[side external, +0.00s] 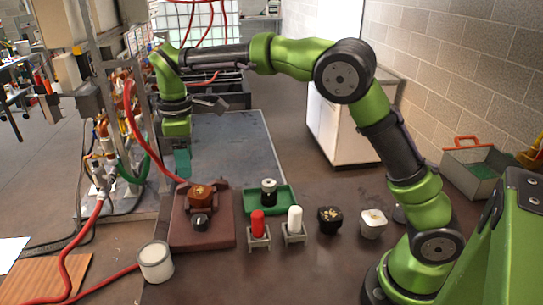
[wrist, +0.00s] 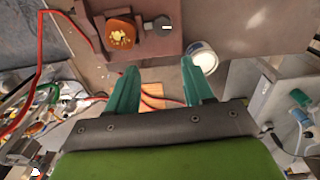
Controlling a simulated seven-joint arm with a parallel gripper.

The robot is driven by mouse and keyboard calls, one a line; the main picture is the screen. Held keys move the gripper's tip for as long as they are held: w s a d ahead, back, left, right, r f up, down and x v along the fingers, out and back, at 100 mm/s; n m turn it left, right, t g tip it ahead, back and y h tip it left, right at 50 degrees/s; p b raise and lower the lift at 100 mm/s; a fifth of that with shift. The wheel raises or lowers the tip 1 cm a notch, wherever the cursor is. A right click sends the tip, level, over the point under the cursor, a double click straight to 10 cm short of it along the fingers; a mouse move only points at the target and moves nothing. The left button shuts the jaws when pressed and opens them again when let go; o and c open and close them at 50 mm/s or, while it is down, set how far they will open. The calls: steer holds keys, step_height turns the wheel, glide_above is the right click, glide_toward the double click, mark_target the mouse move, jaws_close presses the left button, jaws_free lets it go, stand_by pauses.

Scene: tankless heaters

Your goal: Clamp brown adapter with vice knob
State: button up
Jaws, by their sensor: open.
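The brown adapter (side external: 200,191) sits in the dark red vice (side external: 183,232), with yellowish bits on its top. It also shows in the wrist view (wrist: 121,36). The black vice knob (side external: 200,221) is on the near side of the vice in the side view, and at the top of the wrist view (wrist: 157,23). My gripper (side external: 182,170) hangs above and behind the vice in the side view, apart from it. Its two teal fingers are spread with nothing between them in the wrist view (wrist: 160,66). I cannot tell whether the vice jaws grip the adapter.
A white-topped can (side external: 156,261) stands left of the vice's front. To the right are a green tray (side external: 284,198) with a black-and-white cylinder, a red piece (side external: 258,224), a white piece (side external: 295,219), and black and white blocks. A red hose passes near the vice.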

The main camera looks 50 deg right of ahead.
mark_target(197, 219)
steer(key=shift+n, duration=0.5)
steer(key=f, duration=1.6)
steer(key=shift+s+f, duration=0.1)
steer(key=shift+s, duration=0.2)
steer(key=shift+c, duration=0.2)
steer(key=c, duration=0.7)
